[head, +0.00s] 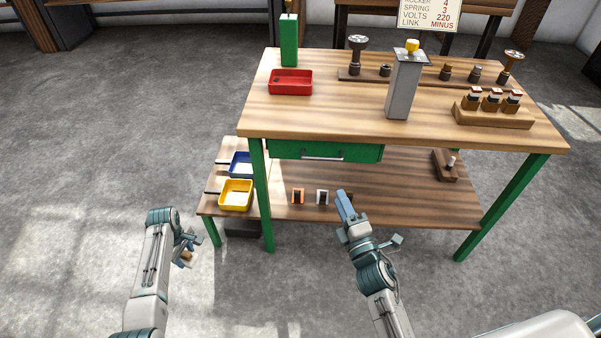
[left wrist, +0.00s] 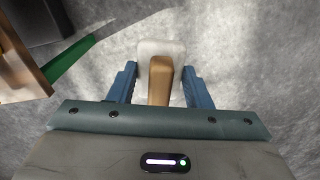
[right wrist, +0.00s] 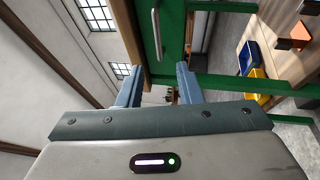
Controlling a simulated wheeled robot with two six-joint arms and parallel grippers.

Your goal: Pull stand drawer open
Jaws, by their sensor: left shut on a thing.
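The stand drawer's green front (head: 365,153) sits under the tabletop with a pale bar handle (head: 323,158). It looks shut. In the right wrist view the handle (right wrist: 156,35) lies ahead of my right gripper (right wrist: 157,82), on the green drawer front (right wrist: 172,45).
A red tray (head: 291,90), a grey post (head: 404,85) and a rack of parts (head: 495,119) stand on the tabletop. The lower shelf holds a blue tray (head: 240,158), a yellow tray (head: 236,207) and small orange and white parts. Green legs flank the drawer. Floor in front is clear.

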